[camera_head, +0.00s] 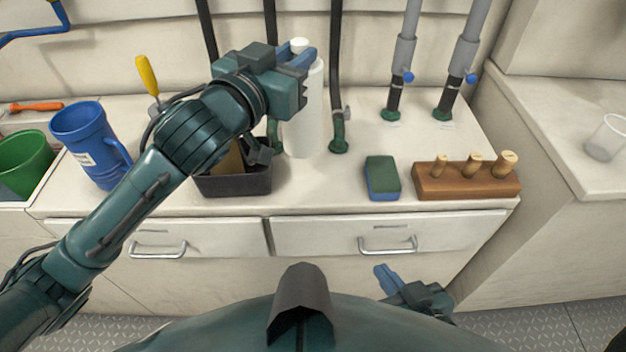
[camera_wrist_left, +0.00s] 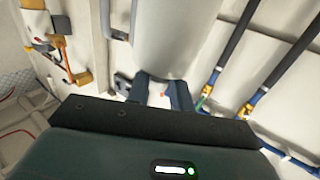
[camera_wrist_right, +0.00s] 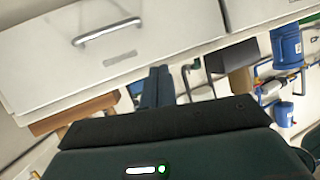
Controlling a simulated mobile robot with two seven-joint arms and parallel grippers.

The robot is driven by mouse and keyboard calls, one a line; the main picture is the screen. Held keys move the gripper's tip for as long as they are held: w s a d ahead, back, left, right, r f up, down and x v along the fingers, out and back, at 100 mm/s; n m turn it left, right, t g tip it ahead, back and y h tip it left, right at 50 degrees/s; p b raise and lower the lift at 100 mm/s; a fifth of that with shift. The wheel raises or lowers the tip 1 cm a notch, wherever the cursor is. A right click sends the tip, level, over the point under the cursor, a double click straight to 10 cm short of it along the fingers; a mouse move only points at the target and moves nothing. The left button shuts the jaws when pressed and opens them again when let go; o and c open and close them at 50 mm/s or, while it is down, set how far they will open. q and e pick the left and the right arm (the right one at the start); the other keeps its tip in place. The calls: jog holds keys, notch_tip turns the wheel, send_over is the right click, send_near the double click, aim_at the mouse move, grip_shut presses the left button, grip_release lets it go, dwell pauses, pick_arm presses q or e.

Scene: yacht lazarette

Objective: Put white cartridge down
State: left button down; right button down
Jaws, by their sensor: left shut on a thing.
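The white cartridge (camera_head: 303,115) is a tall white cylinder, upright at the back of the counter among the hoses. My left gripper (camera_head: 300,60) is shut on its upper end. In the left wrist view the cartridge (camera_wrist_left: 175,35) sits between the two fingertips (camera_wrist_left: 162,88). Its lower end is close to the countertop (camera_head: 335,180); I cannot tell whether it touches. My right gripper (camera_head: 385,279) is low in front of the drawers, empty, and its fingers lie together in the right wrist view (camera_wrist_right: 158,85).
A black bin (camera_head: 235,184) stands left of the cartridge, partly behind my left arm. A blue jug (camera_head: 85,135) and a green cup (camera_head: 22,160) are farther left. A green-blue sponge (camera_head: 382,178) and a wooden block with plugs (camera_head: 465,182) lie right. Dark hoses (camera_head: 337,75) rise close by.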

pick_arm(q)
notch_tip(320, 180, down, 10)
jog(key=shift+f+b, duration=0.1)
jog(key=shift+b, duration=1.15)
jog(key=shift+f, duration=0.1)
jog(key=c, duration=1.3)
grip_release()
jog(key=shift+o, duration=0.3)
jog(key=shift+s, duration=0.1)
jog(key=v, duration=1.1)
jog(key=s+a+f+n+y, duration=0.2)
jog(key=s+f, duration=0.3)
jog(key=f, duration=0.4)
jog(key=s+a+f+n+g+y, duration=0.1)
jog(key=s+a+f+n+y, duration=0.1)
jog(key=s+a+f, duration=0.3)
notch_tip(320, 180, down, 4)
jog(key=shift+s+a+f+y, duration=0.2)
jog(key=shift+s+y, duration=0.1)
jog(key=shift+y, duration=0.2)
